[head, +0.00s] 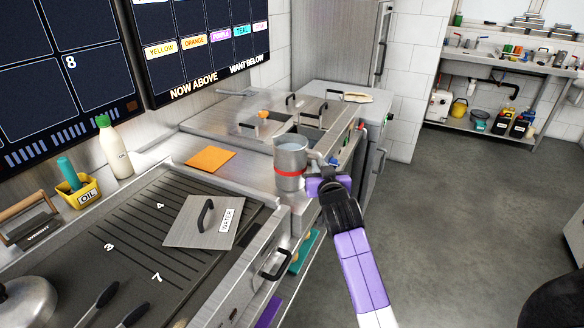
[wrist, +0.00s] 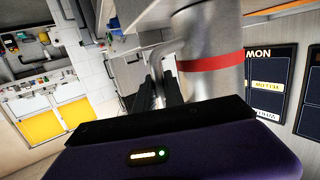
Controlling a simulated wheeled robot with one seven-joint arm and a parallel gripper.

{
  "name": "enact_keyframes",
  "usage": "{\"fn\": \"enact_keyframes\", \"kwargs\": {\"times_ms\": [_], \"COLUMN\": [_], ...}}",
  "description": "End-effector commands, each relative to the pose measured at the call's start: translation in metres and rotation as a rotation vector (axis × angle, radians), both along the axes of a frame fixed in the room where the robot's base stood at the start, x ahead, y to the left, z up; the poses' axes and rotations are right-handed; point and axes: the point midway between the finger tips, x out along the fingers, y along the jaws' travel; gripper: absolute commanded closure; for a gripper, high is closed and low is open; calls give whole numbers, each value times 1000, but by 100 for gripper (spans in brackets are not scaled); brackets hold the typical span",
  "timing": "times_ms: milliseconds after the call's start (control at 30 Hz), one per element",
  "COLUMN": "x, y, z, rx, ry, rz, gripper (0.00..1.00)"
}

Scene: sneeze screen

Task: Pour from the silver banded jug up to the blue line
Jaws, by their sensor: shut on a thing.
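The silver jug (head: 290,160) with a red band stands out in the head view, above or at the front edge of the steel counter. It looks upright there. My gripper (head: 318,178) is at its right side, shut on the jug's handle. In the wrist view the jug (wrist: 212,75) fills the upper middle, with its red band across it, and the dark fingers of my gripper (wrist: 165,92) close on the handle. The jug's contents cannot be made out clearly. I see no blue line in either view.
A griddle (head: 130,240) with a steel lid (head: 202,222) labelled WATER lies at front left. An orange mat (head: 210,158) lies on the counter. Lidded wells (head: 300,108) are behind the jug. A white oil bottle (head: 114,150) stands by the wall. Open floor (head: 470,220) is at right.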

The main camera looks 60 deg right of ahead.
Motion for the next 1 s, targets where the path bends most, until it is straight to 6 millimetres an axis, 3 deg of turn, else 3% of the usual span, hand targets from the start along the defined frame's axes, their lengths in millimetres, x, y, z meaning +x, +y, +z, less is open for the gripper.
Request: {"fn": "enact_keyframes", "kwargs": {"times_ms": [333, 1000], "x": [0, 0], "y": [0, 0], "z": [0, 25], "rx": [1, -6], "ry": [1, -8], "rz": [0, 1], "gripper": [100, 100]}}
